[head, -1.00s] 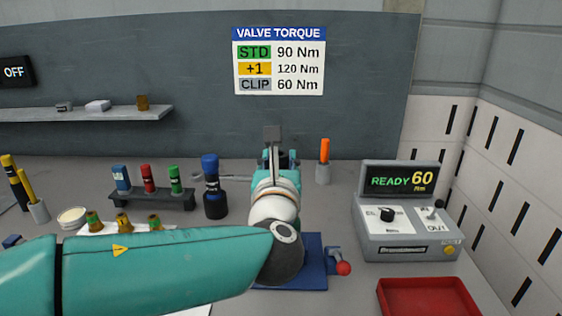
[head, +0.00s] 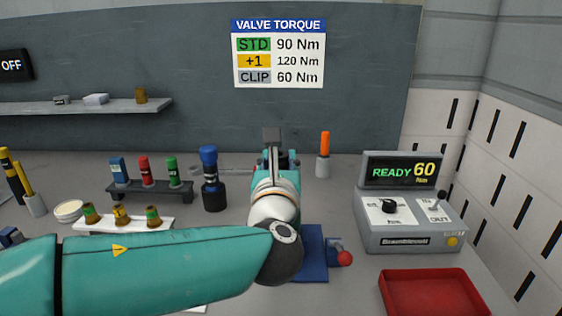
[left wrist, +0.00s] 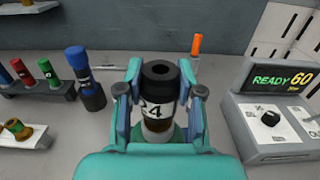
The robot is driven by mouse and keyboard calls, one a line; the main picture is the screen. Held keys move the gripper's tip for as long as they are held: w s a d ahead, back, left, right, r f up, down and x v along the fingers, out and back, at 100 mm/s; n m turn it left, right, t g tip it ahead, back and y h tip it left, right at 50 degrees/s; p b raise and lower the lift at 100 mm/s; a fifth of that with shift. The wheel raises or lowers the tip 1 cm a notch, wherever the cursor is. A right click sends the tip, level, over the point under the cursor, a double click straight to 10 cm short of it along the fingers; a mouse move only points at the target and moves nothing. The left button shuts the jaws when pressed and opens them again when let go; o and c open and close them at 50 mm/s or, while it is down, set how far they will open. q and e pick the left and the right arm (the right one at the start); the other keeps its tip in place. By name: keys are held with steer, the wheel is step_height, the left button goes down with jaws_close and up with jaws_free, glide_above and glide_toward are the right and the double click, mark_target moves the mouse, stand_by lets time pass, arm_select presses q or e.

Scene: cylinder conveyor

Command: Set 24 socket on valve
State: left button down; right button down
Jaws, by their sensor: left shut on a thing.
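In the left wrist view, my left gripper (left wrist: 160,92) is shut on an upright socket (left wrist: 158,78) with a black top, an open hole and a white band where a "4" shows, the first digit partly covered. A brown and pale part (left wrist: 157,126) shows directly below the band; I cannot tell whether it is the valve or whether the socket sits on it. In the head view, my left gripper (head: 273,160) is seen from behind, over the back of a blue base (head: 313,255). My arm hides the socket there. My right gripper is not in view.
A rack (head: 150,188) holds blue, red and green sockets. Several fittings stand on a white tray (head: 125,226). A blue-capped black tool (head: 211,180) stands left of my gripper. A torque controller (head: 408,222) reads READY 60. A red tray (head: 435,290) lies at front right.

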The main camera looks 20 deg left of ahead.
arm_select(q)
steer(key=shift+f+b, duration=0.9)
steer(key=shift+f, duration=0.1)
steer(key=c, duration=0.7)
jaws_free()
steer(key=shift+r, duration=0.1)
steer(key=shift+o, duration=0.2)
steer(key=shift+r+p, duration=2.5)
steer(key=shift+r, duration=0.55)
steer(key=shift+s+f, duration=0.1)
